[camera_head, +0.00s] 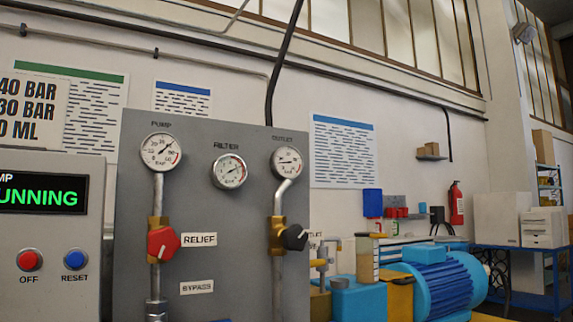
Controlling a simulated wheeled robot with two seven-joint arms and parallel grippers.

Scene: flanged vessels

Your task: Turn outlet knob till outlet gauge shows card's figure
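The outlet gauge (287,163) is a round white dial at the upper right of the grey panel (215,125), under the word OUTLET. Its needle looks close to horizontal, but the figures are too small to read. Below it, a black outlet knob (294,238) sits on a brass valve (276,236) in the outlet pipe. A card (34,110) at the left edge is cut off; its visible lines end in 40 BAR, 30 BAR and 0 ML. Neither of my grippers is in view, and nothing is seen touching the knob.
A red knob (163,243) labelled RELIEF sits under the pump gauge (160,152). The filter gauge (229,171) is between the others. A control box (52,245) shows RUNNING, with OFF and RESET buttons. A blue motor (437,282) stands right of the panel.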

